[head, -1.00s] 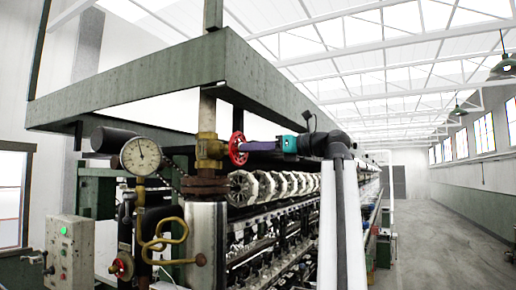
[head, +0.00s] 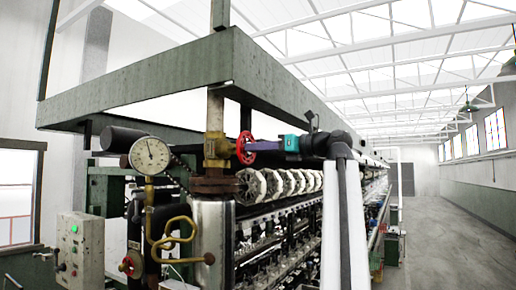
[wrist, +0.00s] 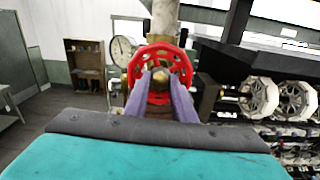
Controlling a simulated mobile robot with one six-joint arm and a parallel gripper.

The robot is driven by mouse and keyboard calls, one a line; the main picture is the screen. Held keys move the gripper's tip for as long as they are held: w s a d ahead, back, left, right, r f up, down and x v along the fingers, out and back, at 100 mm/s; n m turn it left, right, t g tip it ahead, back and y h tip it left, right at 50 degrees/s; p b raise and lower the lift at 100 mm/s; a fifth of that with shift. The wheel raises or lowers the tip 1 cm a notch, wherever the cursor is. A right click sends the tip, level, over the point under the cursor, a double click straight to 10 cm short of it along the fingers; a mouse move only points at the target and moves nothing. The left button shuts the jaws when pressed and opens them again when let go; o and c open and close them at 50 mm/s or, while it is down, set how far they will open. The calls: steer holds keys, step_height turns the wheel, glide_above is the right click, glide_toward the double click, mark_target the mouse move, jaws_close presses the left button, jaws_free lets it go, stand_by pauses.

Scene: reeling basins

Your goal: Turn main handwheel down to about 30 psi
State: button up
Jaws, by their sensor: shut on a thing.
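The main handwheel is a red spoked wheel (head: 245,148) on a brass valve (head: 216,150) at the top of the vertical pipe. In the wrist view the red wheel (wrist: 184,62) faces me, with both purple fingers reaching to its middle. My gripper (head: 256,146) comes in from the right and is shut on the handwheel. In the wrist view my gripper (wrist: 160,82) hides the lower part of the wheel. The round white pressure gauge (head: 149,155) stands left of the valve, its needle pointing up and slightly left. Its numbers are too small to read.
A brass coiled tube (head: 172,236) hangs below the gauge. A control box (head: 80,248) with a green light stands at lower left, and a small red wheel (head: 127,265) sits low beside it. A green overhead beam (head: 150,85) runs above the valve. Reels (head: 270,184) line the machine to the right.

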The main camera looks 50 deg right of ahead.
steer(key=shift+m, duration=2.4)
steer(key=o, duration=0.9)
steer(key=shift+c, duration=0.2)
steer(key=shift+s, duration=0.1)
steer(key=v, duration=0.2)
steer(key=shift+s+d, duration=0.1)
steer(key=shift+s, duration=0.3)
steer(key=shift+n+b, duration=0.75)
steer(key=shift+n, duration=1.85)
